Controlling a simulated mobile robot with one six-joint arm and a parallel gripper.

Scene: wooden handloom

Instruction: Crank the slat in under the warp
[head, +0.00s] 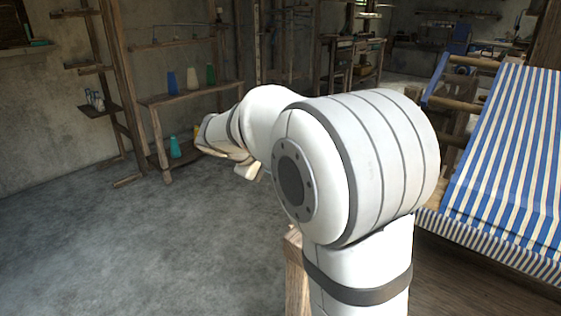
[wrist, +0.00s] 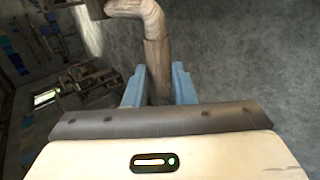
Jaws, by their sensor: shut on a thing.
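In the wrist view my gripper (wrist: 158,82) has its two light-blue fingers closed on a wooden crank handle (wrist: 156,50). The handle runs up from between the fingers, then bends left at the top into a darker wooden part. The lower end of the handle is hidden behind the gripper's front edge. In the head view blue-and-cream striped warp or cloth (head: 510,150) slopes down at the right. My arm covers the middle of that view, and the crank does not show there. I cannot make out the slat in either view.
A wooden shelf (head: 190,92) with blue, white and green cones stands at the back left. A teal cone (head: 174,147) sits on its lower board. A wooden post (head: 296,272) stands beside my arm. Grey floor (head: 140,240) is clear at the left.

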